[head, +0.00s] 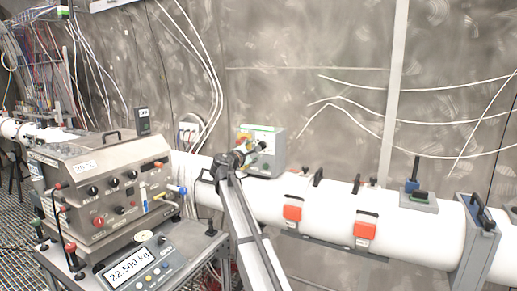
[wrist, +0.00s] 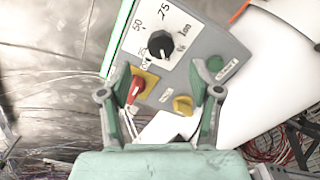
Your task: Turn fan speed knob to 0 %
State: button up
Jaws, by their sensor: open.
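A grey control box (head: 277,155) is fixed on the white pipe in the head view. In the wrist view the box (wrist: 213,42) fills the middle and looks tilted. The black fan speed knob (wrist: 160,44) sits on a white dial plate with 50, 75 and 100 legible; its exact pointer setting is unclear. My gripper (wrist: 161,72) is open and empty, in front of the box. The knob lies just beyond the fingertips, apart from them. In the head view my gripper (head: 240,155) covers the box's left part.
A red switch (wrist: 137,88) on a yellow plate, a yellow knob (wrist: 182,105) and a green button (wrist: 215,63) share the box face. The red and yellow ones show between my fingers. The white pipe (head: 335,205) runs below; a steel instrument cabinet (head: 105,190) stands left.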

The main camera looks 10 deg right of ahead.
jog(key=shift+v, duration=2.1)
